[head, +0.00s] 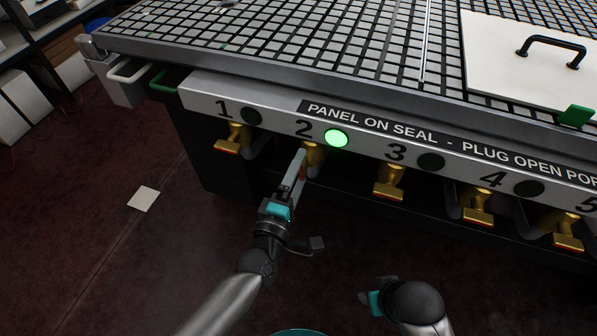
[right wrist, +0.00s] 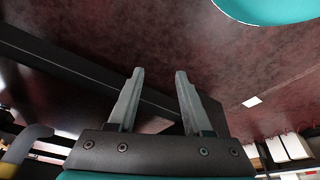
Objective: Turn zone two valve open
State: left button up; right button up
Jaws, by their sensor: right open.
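The zone two valve (head: 315,153) is a brass fitting under the number 2 on the table's front panel. Its handle is mostly hidden behind my left gripper (head: 298,165), with a bit of red showing beside the fingers. The left gripper's fingers are at the valve handle; I cannot tell whether they are closed on it. The round lamp (head: 336,138) beside the 2 glows green. My right gripper (right wrist: 160,74) is open and empty in the right wrist view, its fingers apart over the dark red floor. In the head view it is low, well away from the valves.
Brass valves one (head: 234,138), three (head: 390,182), four (head: 478,205) and five (head: 568,231) line the panel, with dark lamps at one, three and four. A white panel (head: 535,60) with a black handle lies on the grid table (head: 290,40). A white sheet (head: 144,198) lies on the floor.

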pick_arm(q)
jog(key=p+v, duration=0.3)
jog(key=v, duration=1.2)
pick_arm(e)
jog(key=s+f+g, duration=0.1)
jog(key=s+f, duration=0.2)
jog(key=f, duration=0.3)
jog(key=shift+d, duration=0.35)
